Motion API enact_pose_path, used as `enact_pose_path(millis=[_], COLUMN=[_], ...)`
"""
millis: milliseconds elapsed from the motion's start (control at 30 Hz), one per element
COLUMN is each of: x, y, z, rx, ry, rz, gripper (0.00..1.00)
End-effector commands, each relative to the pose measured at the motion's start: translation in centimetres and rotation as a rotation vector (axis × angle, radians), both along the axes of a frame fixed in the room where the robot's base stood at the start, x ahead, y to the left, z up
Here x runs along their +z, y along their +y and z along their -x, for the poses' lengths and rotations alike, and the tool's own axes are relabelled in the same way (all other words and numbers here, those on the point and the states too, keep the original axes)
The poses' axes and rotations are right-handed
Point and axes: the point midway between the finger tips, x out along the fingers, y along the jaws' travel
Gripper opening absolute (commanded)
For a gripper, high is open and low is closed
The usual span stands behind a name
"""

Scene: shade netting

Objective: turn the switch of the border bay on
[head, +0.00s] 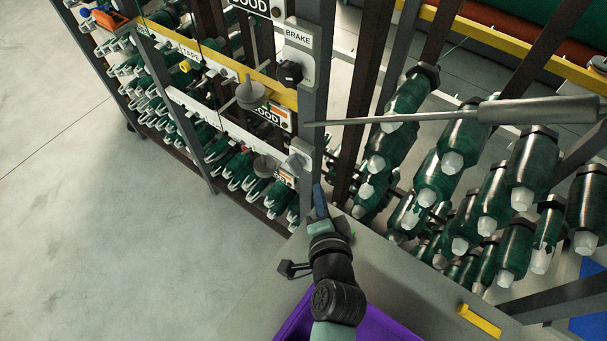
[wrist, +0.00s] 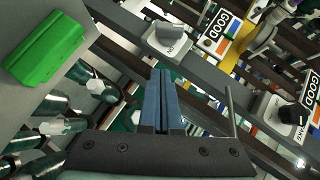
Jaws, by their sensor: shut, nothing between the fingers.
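My gripper (head: 319,193) is shut and empty, with its blue fingers together, beside the lower part of the grey rack post. In the wrist view my gripper (wrist: 162,73) points at the rack, and a grey knob on a pale plate (wrist: 170,39) lies just beyond the fingertips, apart from them in the picture. The plate's lettering is too small to read. A black knob (wrist: 291,116) on a white plate marked BRAKE is to the right; in the head view this black brake knob (head: 290,73) is higher up the post. I cannot read any label saying border.
A green block (wrist: 45,46) is on a grey surface at the wrist view's left. Racks of green spools (head: 436,175) fill the right side. A long grey rod (head: 400,118) crosses above my gripper. Open concrete floor (head: 110,240) lies to the left.

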Motion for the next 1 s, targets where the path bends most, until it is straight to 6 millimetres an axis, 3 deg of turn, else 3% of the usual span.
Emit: enact_pose_path(millis=[300,600,1000], x=[-2.0,-3.6,-3.8], y=[0.8,3.0,3.2], z=[-5.2,-6.6,-6.7], rx=[0.002,0.001,0.000], ry=[0.001,0.000,-0.001], rz=[0.000,0.000,0.000], gripper=[0.00,0.00,0.00])
